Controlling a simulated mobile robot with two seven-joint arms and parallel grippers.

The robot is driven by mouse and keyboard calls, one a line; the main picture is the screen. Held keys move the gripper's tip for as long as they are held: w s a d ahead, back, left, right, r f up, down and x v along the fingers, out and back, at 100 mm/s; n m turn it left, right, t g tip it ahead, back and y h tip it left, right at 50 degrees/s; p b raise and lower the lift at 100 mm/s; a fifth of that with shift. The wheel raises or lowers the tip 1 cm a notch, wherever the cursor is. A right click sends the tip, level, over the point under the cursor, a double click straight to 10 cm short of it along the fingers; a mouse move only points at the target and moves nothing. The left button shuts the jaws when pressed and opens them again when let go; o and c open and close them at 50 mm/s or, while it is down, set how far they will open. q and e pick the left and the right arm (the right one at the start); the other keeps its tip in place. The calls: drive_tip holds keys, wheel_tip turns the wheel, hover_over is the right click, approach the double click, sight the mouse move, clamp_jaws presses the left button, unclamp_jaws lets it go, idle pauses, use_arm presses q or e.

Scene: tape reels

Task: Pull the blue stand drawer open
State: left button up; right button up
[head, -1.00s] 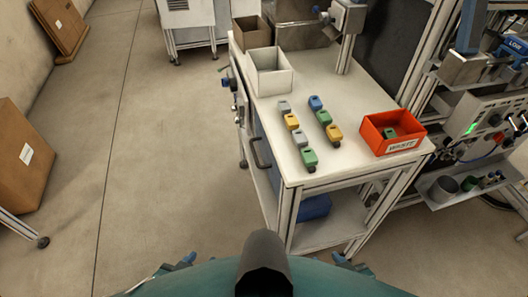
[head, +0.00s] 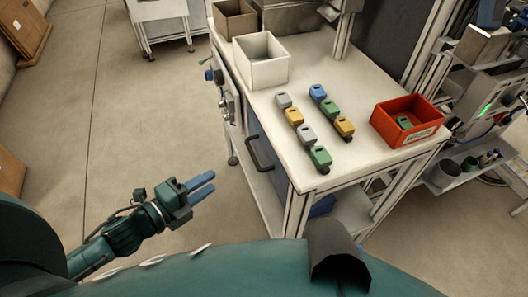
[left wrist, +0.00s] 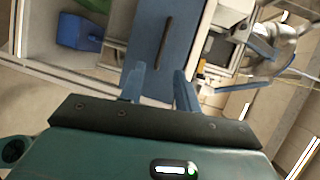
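The blue drawer front (head: 275,168) is on the left side of the white stand and looks shut. Its dark bar handle (head: 258,156) stands out from it. My left gripper (head: 208,184) is to the left of the handle, apart from it, with its blue fingers pointing toward the stand. In the left wrist view, the drawer front (left wrist: 151,38) and handle (left wrist: 164,42) lie beyond the left fingertips (left wrist: 157,72). The fingers are apart with nothing between them. My right gripper is not seen.
The stand's white top (head: 360,165) holds a white bin (head: 262,72), a red bin (head: 408,132) and several coloured blocks. A blue bin (left wrist: 80,32) sits on the lower shelf. The floor (head: 150,110) left of the stand is clear.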

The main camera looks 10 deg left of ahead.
use_arm(q)
drive_tip(key=w+d+f+m, duration=0.1)
drive_tip(key=w+d+f, duration=0.1)
drive_tip(key=w+d, duration=0.5)
drive_tip(key=w+p, duration=0.1)
drive_tip(key=w, duration=0.3)
drive_tip(key=shift+d+g+h, duration=0.2)
drive_tip(key=shift+g+h, duration=0.1)
drive_tip(key=shift+w+f, duration=0.1)
drive_tip(key=shift+c, duration=0.2)
clamp_jaws()
